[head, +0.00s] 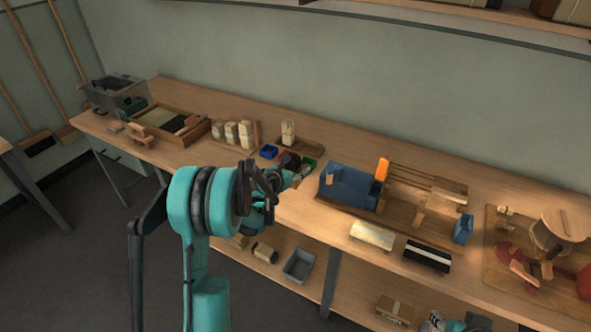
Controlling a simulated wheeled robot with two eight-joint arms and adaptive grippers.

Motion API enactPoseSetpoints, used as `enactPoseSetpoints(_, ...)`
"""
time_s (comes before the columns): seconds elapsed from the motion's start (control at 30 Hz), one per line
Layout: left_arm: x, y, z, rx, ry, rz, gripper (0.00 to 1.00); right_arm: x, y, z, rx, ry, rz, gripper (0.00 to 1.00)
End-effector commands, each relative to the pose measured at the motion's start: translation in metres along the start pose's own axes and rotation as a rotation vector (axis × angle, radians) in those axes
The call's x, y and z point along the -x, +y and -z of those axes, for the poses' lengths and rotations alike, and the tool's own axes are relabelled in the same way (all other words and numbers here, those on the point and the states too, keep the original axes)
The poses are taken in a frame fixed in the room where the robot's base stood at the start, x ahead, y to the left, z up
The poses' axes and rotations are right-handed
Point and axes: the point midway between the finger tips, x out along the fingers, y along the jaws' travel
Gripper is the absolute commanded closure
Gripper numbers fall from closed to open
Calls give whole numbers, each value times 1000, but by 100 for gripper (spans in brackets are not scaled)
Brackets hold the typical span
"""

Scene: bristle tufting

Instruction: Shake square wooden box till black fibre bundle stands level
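A black bundle with a pale band (427,256) lies near the front edge of the bench, beside a cream bundle (373,236). I cannot tell for certain which piece is the square wooden box; a shallow wooden tray (205,131) with pale and dark contents sits at the left. My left gripper (274,186) is at the bench's front edge, in front of small coloured trays. Its fingers are dark and seen at an angle, so their opening and any hold are unclear. A teal and black part at the bottom right edge may be my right arm; its fingers do not show clearly.
A blue fixture (348,187) with an orange piece (382,169) stands mid-bench. A round wooden stool-like piece (565,224) is at the right. Upright pale bundles (246,134) and a grey bin (115,92) are at the left. A lower shelf holds a grey tray (299,266).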

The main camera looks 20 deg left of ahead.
Motion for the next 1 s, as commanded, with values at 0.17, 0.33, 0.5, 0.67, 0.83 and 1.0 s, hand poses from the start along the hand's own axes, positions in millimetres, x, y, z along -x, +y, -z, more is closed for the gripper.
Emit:
enactPoseSetpoints(0.17,4,0,-10,0,-1,0,74,4,0,3,0,0,0,60)
enactPoseSetpoints(0.33,8,0,-20,0,0,0,74,7,0,6,0,0,0,60)
enactPoseSetpoints(0.5,-2,0,6,0,0,0,74,-14,0,-10,0,0,0,60)
enactPoseSetpoints(0.67,2,0,-5,0,-1,0,74,-8,0,-5,0,0,0,60)
enactPoseSetpoints(0.83,10,0,-23,0,0,0,74,2,0,2,0,0,0,60)
enactPoseSetpoints(1.0,-1,0,2,0,0,0,74,-19,0,-14,0,0,0,60)
